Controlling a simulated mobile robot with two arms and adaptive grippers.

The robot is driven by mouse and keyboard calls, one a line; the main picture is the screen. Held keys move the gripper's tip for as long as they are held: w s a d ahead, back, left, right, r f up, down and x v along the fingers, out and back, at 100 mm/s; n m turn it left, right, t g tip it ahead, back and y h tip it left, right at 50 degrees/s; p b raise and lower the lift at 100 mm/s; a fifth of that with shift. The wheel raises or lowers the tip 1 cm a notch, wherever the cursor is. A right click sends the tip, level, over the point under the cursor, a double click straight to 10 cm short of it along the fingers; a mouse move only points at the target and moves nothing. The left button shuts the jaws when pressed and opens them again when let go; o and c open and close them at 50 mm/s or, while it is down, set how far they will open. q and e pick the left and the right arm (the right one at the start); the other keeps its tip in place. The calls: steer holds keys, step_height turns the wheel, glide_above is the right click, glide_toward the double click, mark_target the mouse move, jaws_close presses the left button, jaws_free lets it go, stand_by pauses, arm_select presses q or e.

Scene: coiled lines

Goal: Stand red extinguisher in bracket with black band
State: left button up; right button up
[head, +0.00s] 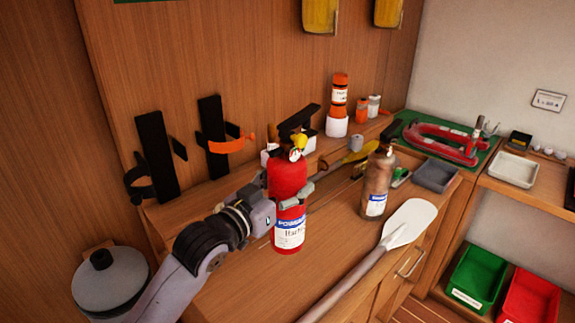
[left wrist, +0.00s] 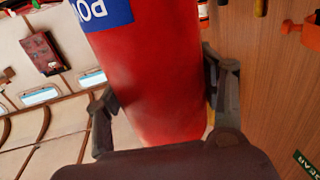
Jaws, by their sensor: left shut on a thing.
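The red extinguisher (head: 287,180) has a black handle and a blue-and-white label, and is upright over the bench top. My left gripper (head: 284,203) is shut around its body from the left. In the left wrist view the red body (left wrist: 155,85) lies between the two fingers (left wrist: 162,110). I cannot tell whether its base touches the bench. The bracket with the black band (head: 155,158) is on the wood panel at the far left, its band open and empty. A second bracket with an orange band (head: 214,138) is right of it, also empty. My right gripper is out of view.
A brown-grey extinguisher (head: 378,186) stands to the right of the red one. A white-bladed paddle (head: 405,226) lies along the front of the bench. A yellow-ended paddle (head: 358,151) and orange-and-white bottles (head: 339,98) are behind. Bench room shows below the brackets.

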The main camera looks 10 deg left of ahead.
mark_target(287, 231)
arm_select(q)
step_height(287, 231, down, 12)
steer(key=shift+r, duration=0.1)
stand_by(0.5)
steer(key=o, duration=1.6)
steer(key=shift+f, duration=0.6)
steer(key=shift+c, duration=0.2)
steer(key=shift+o, duration=1.3)
steer(key=shift+s+r, duration=0.1)
steer(key=shift+s, duration=0.1)
steer(key=shift+o, duration=0.6)
steer(key=shift+w, duration=0.1)
